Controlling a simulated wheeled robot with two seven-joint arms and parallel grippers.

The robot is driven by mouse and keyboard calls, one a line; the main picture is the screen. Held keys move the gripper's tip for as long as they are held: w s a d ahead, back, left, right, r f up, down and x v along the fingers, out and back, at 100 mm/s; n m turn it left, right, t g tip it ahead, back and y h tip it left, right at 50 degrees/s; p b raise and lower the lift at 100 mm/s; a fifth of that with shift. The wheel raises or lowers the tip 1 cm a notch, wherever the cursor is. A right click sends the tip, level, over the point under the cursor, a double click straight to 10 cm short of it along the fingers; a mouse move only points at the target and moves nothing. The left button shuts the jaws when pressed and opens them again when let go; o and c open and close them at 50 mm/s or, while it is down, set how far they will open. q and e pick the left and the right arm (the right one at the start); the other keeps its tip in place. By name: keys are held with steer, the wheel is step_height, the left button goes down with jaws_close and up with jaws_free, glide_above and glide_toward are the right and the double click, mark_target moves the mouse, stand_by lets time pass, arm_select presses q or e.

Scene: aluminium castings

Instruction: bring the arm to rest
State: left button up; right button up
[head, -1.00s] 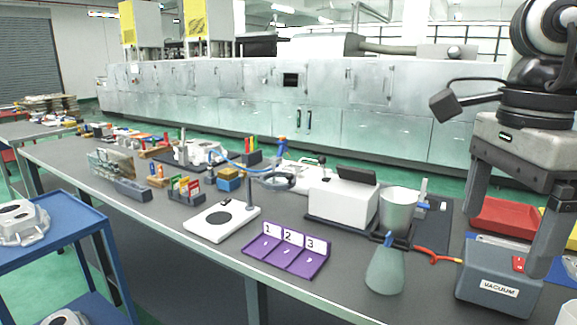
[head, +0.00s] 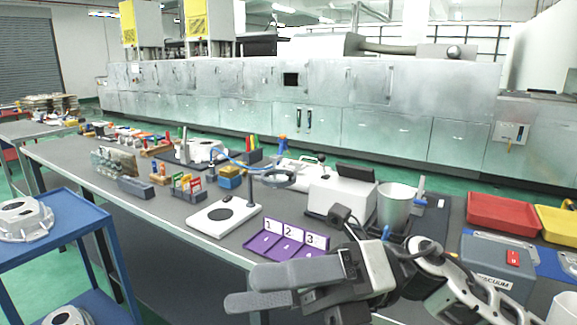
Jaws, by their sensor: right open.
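My right gripper (head: 238,288) is at the lower middle of the head view, its arm coming in from the lower right. Its two grey fingers point left and stand apart, with nothing seen between them. The fingers show in front of the purple tray (head: 262,243) marked 1, 2, 3 and overlap its near edge in the picture. I cannot tell how high above the bench they are. My left gripper is not in view.
The grey bench (head: 180,212) holds a white plate with a post (head: 222,219), a white box device (head: 340,203), a pale cup (head: 397,207) and a VACUUM box (head: 500,258). A red bin (head: 500,212) stands behind that box. A blue cart (head: 55,226) with castings is at left.

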steer(key=w+d+f+m+t+h, duration=0.25)
steer(key=f+m+t, duration=0.25)
steer(key=m+t, duration=0.45)
steer(key=w+d+f+m+t+h, duration=0.3)
steer(key=f+m+t, duration=0.35)
steer(key=m, duration=0.65)
steer(key=w+d+f+m+t+h, duration=0.15)
steer(key=w+f+m+t, duration=0.3)
steer(key=m+t, duration=0.6)
steer(key=s+d+f+m+g+h, duration=0.3)
steer(key=s+f+m, duration=0.1)
steer(key=f, duration=0.4)
steer(key=s+d+f+m+g+h, duration=0.2)
steer(key=s+d+f+m+g, duration=0.1)
steer(key=f, duration=0.4)
steer(key=s+d+f+m+g+h, duration=0.3)
steer(key=s+f+m, duration=0.2)
steer(key=f, duration=0.3)
steer(key=shift+s+d+f+h, duration=0.3)
steer(key=shift+s+d+f, duration=0.05)
steer(key=shift+s, duration=0.4)
